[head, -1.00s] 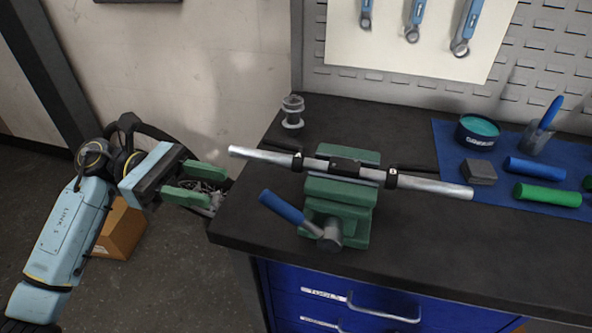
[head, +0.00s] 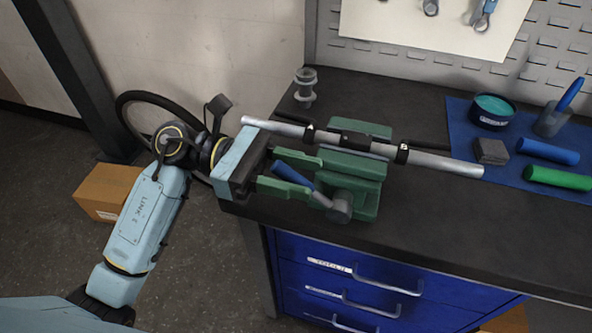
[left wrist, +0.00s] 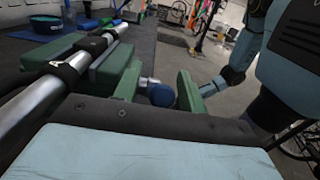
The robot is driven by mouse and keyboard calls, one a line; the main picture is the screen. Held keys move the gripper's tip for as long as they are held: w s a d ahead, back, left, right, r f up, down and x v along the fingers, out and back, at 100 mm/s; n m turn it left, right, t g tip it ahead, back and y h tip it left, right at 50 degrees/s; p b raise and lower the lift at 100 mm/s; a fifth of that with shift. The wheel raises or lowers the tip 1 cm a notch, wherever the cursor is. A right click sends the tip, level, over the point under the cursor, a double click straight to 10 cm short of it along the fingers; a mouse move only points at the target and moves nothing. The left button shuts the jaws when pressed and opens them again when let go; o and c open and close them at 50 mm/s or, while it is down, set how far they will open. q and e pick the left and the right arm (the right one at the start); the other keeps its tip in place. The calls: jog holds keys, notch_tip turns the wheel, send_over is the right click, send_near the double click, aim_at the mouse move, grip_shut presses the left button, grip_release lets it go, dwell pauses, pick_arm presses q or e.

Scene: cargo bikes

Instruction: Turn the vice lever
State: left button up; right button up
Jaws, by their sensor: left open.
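The green bench vice (head: 362,190) stands at the front left edge of the dark workbench and clamps a silver handlebar tube (head: 437,162). Its lever has a blue grip (head: 290,173) that slants up to the left from the grey hub (head: 340,207). My left gripper (head: 300,176) is open, its green fingers reaching to the right on either side of the blue grip. In the left wrist view the blue grip end (left wrist: 160,95) shows between the two fingers. I cannot tell whether they touch it. My right gripper is not in view.
A blue mat (head: 470,150) at the right holds a teal tin (head: 492,112), a grey block (head: 491,151), and blue and green rolls. A small metal part (head: 305,87) stands behind the vice. A cardboard box (head: 107,192) is on the floor.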

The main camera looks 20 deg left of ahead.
pick_arm(q)
grip_shut()
dwell(0.5)
